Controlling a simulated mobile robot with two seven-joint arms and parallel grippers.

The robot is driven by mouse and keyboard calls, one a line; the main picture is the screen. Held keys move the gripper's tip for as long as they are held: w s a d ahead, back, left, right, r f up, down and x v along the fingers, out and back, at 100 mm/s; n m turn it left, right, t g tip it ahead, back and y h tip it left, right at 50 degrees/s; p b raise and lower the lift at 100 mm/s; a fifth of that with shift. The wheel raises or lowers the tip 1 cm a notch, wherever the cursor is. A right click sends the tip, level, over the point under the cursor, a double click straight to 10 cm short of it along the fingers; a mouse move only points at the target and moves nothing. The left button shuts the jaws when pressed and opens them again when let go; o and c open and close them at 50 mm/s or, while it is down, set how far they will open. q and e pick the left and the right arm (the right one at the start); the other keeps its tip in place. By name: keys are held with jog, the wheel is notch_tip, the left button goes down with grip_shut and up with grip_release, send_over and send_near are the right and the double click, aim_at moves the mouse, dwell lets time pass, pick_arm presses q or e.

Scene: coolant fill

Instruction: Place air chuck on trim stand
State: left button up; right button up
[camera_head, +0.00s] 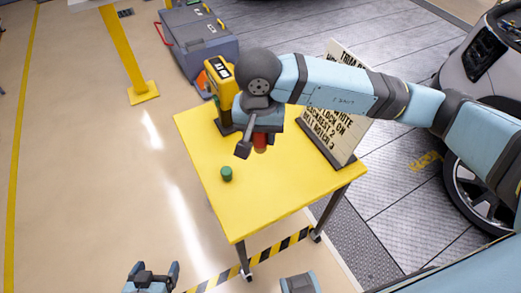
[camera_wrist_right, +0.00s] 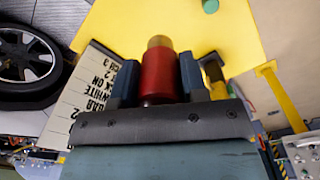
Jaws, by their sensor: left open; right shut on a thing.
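My right gripper (camera_head: 258,140) is over the yellow table, shut on a red cylinder with a brass-coloured tip, seemingly the air chuck (camera_wrist_right: 158,76). In the head view only a small red part (camera_head: 260,142) of it shows below the gripper. In the right wrist view, it sits between the two fingers (camera_wrist_right: 156,78). A lettered board on a dark base, seemingly the trim stand (camera_head: 346,145), leans at the table's right side; my right arm hides its middle. It also shows in the wrist view (camera_wrist_right: 95,92). My left gripper (camera_head: 152,272) is open and empty, low in front of the table.
The yellow table (camera_head: 285,190) has clear room at its front and right. A green cylinder (camera_head: 226,174) stands near its left edge, a yellow device (camera_head: 218,75) at its back. A grey case (camera_head: 200,42), a yellow post (camera_head: 122,50) and a car wheel (camera_head: 478,185) stand around.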

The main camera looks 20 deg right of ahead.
notch_tip(320, 180, down, 3)
jog(key=s+a+m+b, duration=0.1)
jog(key=a+m+b, duration=0.1)
jog(key=a, duration=0.1)
send_near(262, 191)
jog(key=s+a, duration=0.3)
jog(key=a, duration=0.1)
jog(key=shift+m, duration=0.3)
jog(key=f, duration=0.2)
jog(key=f+p, duration=0.1)
jog(key=f, duration=0.1)
jog(key=shift+w+d+f, duration=0.2)
jog(key=shift+w+f, duration=0.05)
pick_arm(q)
notch_tip(262, 191, down, 2)
jog(key=shift+d+f, duration=0.1)
jog(key=shift+d, duration=0.05)
pick_arm(e)
jog(key=shift+f, duration=0.2)
jog(key=o, duration=0.7)
pick_arm(q)
jog(key=shift+f, duration=0.1)
pick_arm(e)
jog(key=shift+o, duration=0.2)
jog(key=shift+r, duration=0.1)
